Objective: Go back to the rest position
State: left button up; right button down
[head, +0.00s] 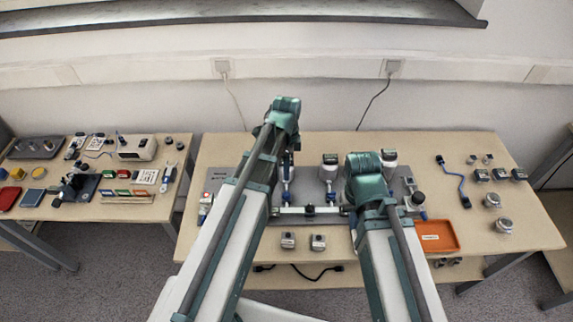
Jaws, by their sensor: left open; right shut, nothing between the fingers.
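My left arm reaches in over the middle table, and its green wrist (285,108) is raised above the table's back part. My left gripper (287,178) hangs below that wrist, open, partly covered by the arm. The grey base plate (222,180) carries blue-and-white fixtures (329,168) and a horizontal bar (310,210), partly hidden by both arms.
An orange tray (437,236) lies right of my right arm. Two small blocks (288,240) (318,242) sit at the front. A cluttered side table (118,212) stands left. The wall is behind.

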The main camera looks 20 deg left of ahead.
dwell(0.4)
pick_arm(q)
jog(key=s+d+n+y, duration=0.1)
jog(key=s+d+n, duration=0.9)
jog(key=s, duration=0.4)
jog(key=shift+s+d+n, duration=0.2)
jog(key=shift+d+n, duration=0.2)
jog(key=shift+n, duration=0.2)
